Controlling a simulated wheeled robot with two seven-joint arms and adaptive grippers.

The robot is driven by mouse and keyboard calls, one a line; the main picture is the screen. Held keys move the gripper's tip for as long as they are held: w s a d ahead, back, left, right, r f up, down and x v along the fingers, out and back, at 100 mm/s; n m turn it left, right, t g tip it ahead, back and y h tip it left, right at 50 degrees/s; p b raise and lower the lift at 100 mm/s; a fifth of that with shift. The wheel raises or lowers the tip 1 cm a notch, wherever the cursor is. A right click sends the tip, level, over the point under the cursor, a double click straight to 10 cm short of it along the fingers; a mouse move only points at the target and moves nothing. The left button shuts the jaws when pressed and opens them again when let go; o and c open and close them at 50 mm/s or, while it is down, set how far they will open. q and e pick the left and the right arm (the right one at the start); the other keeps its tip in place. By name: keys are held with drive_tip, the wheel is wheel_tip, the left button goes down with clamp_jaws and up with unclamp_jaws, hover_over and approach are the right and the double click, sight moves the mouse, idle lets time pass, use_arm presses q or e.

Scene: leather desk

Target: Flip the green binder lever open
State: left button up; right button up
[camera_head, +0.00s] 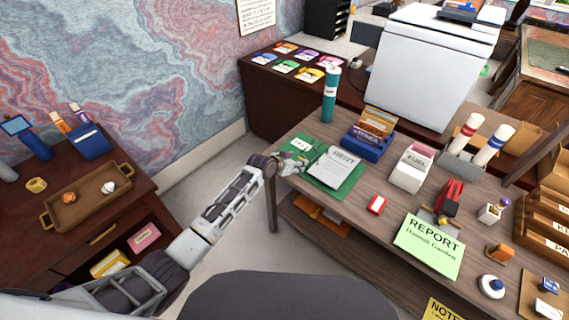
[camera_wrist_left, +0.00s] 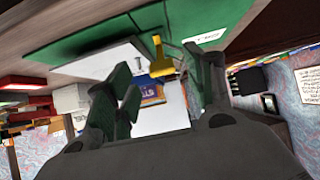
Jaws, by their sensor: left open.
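The green binder (camera_head: 342,186) lies open on the wooden desk, with a white printed page stack (camera_head: 334,167) on its right part. It also shows in the left wrist view (camera_wrist_left: 95,30), where the picture is turned upside down. A yellow lever (camera_wrist_left: 160,58) stands up from the binder beside the pages. My left gripper (camera_head: 297,163) is over the binder's left part, at the desk edge. In the left wrist view its fingers (camera_wrist_left: 168,80) are apart and empty, with the lever seen between them. I cannot tell whether either finger touches it. My right gripper is not in view.
Behind the binder stand a teal bottle (camera_head: 330,95) and a blue card box (camera_head: 367,143). A tray (camera_head: 88,197) sits on the left cabinet.

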use_arm(q)
drive_tip(key=v, duration=0.8)
drive_tip(key=shift+r, duration=0.15)
drive_tip(key=shift+r, duration=0.1)
idle(0.8)
